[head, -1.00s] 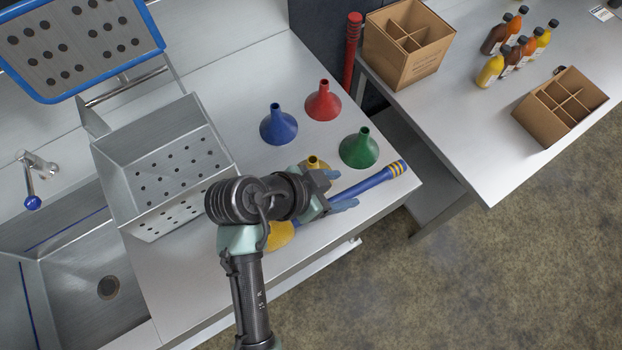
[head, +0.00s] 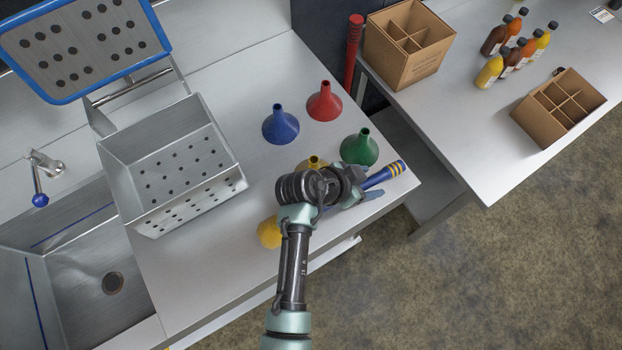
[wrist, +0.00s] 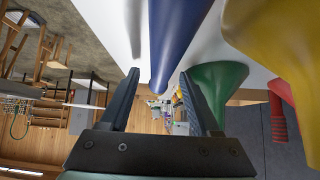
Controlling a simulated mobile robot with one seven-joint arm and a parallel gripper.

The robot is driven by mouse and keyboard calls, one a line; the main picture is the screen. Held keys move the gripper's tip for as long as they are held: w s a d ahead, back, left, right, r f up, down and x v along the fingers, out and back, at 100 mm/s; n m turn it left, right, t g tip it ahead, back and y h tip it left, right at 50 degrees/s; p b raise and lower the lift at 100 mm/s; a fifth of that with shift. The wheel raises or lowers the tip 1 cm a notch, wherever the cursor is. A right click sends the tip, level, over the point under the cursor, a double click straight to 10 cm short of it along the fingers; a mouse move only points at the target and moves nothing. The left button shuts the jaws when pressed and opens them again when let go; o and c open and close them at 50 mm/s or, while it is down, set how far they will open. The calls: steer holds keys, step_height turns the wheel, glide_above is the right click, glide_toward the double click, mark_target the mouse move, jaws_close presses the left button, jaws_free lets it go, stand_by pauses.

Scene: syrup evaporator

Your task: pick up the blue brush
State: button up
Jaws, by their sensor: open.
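The blue brush has a blue handle (head: 378,178) with yellow bands near its end. It lies on the metal counter beside the green funnel, and its yellow head (head: 269,232) shows left of my arm. My arm hides the middle of the brush in the head view. My gripper (head: 368,190) is low over the handle. In the wrist view my gripper (wrist: 158,100) is open, and the blue handle (wrist: 172,40) runs between and beyond its two fingers. I cannot tell whether the fingers touch it.
Close by stand a green funnel (head: 359,148), a yellow funnel (head: 313,163), a blue funnel (head: 280,125) and a red funnel (head: 324,102). A perforated metal basket (head: 180,165) is at left. The counter's right edge is near the handle's end.

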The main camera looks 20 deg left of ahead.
jaws_close()
stand_by(0.3)
stand_by(0.3)
